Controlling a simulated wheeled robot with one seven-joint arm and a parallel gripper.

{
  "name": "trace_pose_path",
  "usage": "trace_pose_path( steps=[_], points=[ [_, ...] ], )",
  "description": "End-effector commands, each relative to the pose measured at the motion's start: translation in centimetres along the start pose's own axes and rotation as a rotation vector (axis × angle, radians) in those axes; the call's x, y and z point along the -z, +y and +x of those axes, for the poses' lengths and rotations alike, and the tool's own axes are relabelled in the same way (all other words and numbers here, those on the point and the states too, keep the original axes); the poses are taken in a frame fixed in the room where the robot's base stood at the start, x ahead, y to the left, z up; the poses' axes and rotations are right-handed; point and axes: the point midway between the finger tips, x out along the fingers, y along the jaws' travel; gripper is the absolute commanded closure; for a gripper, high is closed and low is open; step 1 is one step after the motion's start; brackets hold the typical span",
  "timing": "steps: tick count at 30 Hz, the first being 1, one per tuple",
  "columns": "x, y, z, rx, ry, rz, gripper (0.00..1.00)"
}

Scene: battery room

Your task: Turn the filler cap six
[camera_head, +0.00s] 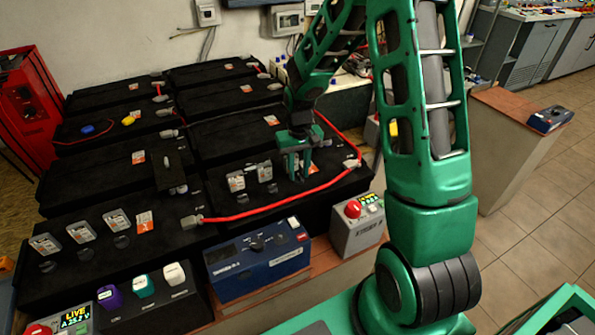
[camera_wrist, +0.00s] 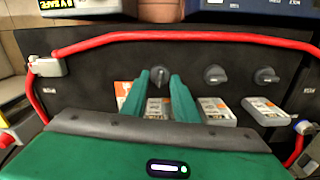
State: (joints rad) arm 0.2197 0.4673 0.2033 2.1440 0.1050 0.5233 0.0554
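A dark round filler cap with a raised grip (camera_wrist: 159,77) sits on the black battery top, between my fingertips in the wrist view. My green gripper (camera_wrist: 160,84) is open, with one finger on each side of this cap. I cannot tell whether the fingers touch it. In the head view my gripper (camera_head: 298,174) points down over the battery and hides this cap. Two similar caps (camera_wrist: 214,74) (camera_wrist: 266,75) stand beside it in a row. A pale tag (camera_wrist: 158,108) lies partly hidden between my fingers; its number is unreadable.
A red cable (camera_head: 265,212) curves around the cap row. Other tags (camera_head: 236,182) stand left of my gripper. A blue meter box (camera_head: 257,265) and a grey box with a red button (camera_head: 357,226) stand in front. More black batteries (camera_head: 225,97) lie behind.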

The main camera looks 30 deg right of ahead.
Motion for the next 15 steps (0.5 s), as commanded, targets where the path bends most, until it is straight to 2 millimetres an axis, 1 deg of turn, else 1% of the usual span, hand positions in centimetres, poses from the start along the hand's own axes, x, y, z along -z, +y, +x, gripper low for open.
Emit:
trace_pose_path(
  steps=[8,9,11,12,15],
  points=[
    [-0.02,0.00,0.21,0.000,0.000,0.000,0.73],
    [-0.02,0.00,0.20,0.000,0.000,0.000,0.75],
    [-0.02,0.00,0.20,0.000,0.000,0.000,0.89],
    [-0.02,-0.01,0.19,0.000,0.000,0.000,0.99],
    [-0.01,-0.01,0.18,0.000,0.000,0.000,1.00]
  ],
)
